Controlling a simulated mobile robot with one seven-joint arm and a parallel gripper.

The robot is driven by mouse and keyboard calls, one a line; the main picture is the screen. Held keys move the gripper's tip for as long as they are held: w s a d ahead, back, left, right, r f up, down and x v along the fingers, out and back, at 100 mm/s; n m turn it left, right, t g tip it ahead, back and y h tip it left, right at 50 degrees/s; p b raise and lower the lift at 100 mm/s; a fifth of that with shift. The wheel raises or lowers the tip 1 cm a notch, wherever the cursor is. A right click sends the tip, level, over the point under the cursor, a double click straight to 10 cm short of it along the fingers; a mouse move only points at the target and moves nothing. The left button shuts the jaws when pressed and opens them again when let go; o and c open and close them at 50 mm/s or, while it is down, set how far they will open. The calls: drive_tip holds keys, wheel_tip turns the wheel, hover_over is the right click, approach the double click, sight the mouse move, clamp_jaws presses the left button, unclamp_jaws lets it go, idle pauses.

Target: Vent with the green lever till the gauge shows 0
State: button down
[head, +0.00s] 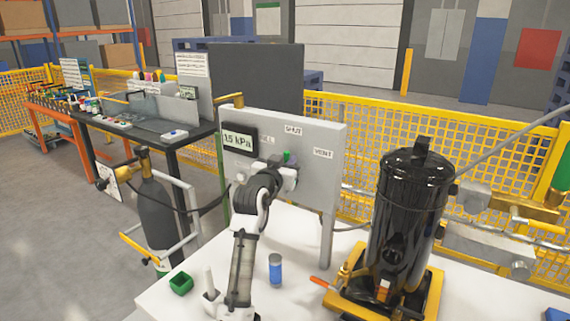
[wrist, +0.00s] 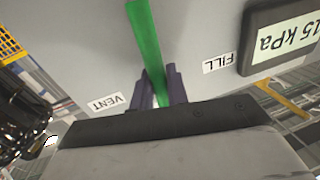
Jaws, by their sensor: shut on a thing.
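The green lever (wrist: 147,40) runs from the top edge of the wrist view down between the two dark fingers of my gripper (wrist: 163,88), which is shut on it. In the head view the lever's green end (head: 288,156) shows just below the SHUT label, and my gripper (head: 284,165) partly hides the rest. The lever's pivot is out of the wrist view. The gauge (head: 240,139) on the grey panel (head: 318,182) reads 15 kPa. Its display (wrist: 286,40) is upside down and cut off in the wrist view.
The VENT label (head: 323,153) is right of the lever. A black canister (head: 408,205) on a yellow base stands right of my arm. A blue cylinder (head: 275,268) and a green box (head: 181,284) stand on the white table (head: 300,290).

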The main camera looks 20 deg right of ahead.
drive_tip(key=s+d+m+b, duration=0.1)
drive_tip(key=m+b, duration=0.1)
drive_tip(key=s+d+f+m+b, duration=0.1)
drive_tip(key=b, duration=0.2)
drive_tip(key=s+f+m+b, duration=0.1)
drive_tip(key=m+b, duration=0.1)
drive_tip(key=b, duration=0.1)
drive_tip(key=shift+s+d+m+h, duration=0.3)
drive_tip(key=shift+d+h, duration=0.1)
drive_tip(key=m+b, duration=0.1)
drive_tip(key=s+d+f+m+b, duration=0.1)
drive_tip(key=m+b, duration=0.1)
drive_tip(key=s+m+h+b, duration=0.1)
drive_tip(key=shift+d+f, duration=0.25)
drive_tip(key=shift+b, duration=0.3)
drive_tip(key=c, duration=1.4)
unclamp_jaws()
drive_tip(key=shift+c, duration=0.2)
drive_tip(key=b+v, duration=0.3)
drive_tip(key=v, duration=1.1)
drive_tip(key=shift+w+d+f, duration=0.1)
drive_tip(key=shift+f, duration=0.05)
